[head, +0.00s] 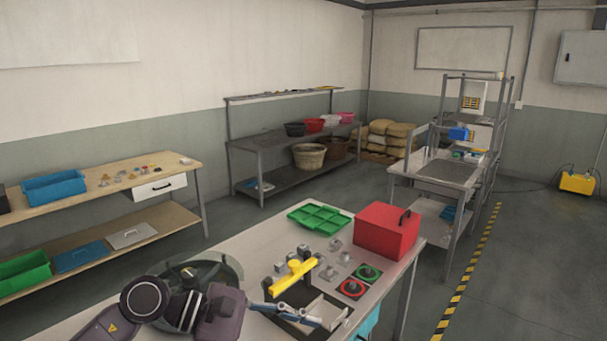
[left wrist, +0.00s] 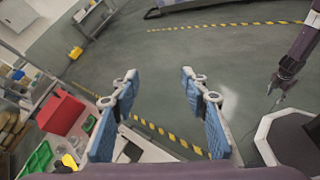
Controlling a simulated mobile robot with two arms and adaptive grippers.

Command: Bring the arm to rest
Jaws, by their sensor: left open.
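My left arm comes in from the lower left of the head view, over the front bench (head: 255,240). My left gripper (head: 308,306) is at its end, above the front part of the bench. In the left wrist view the same gripper (left wrist: 158,82) has its two blue and white fingers spread wide, with nothing between them but floor and a bench corner behind. Another purple arm of mine hangs at the right edge of the wrist view; its small dark end (left wrist: 280,84) is too small to read.
The bench holds a round grey-green basin (head: 232,270) partly behind my arm, a yellow-handled piece (head: 292,275), a green tray (head: 319,218), a red box (head: 386,232), and red and green rings (head: 351,288). Striped floor tape (head: 465,275) and open floor lie to the right.

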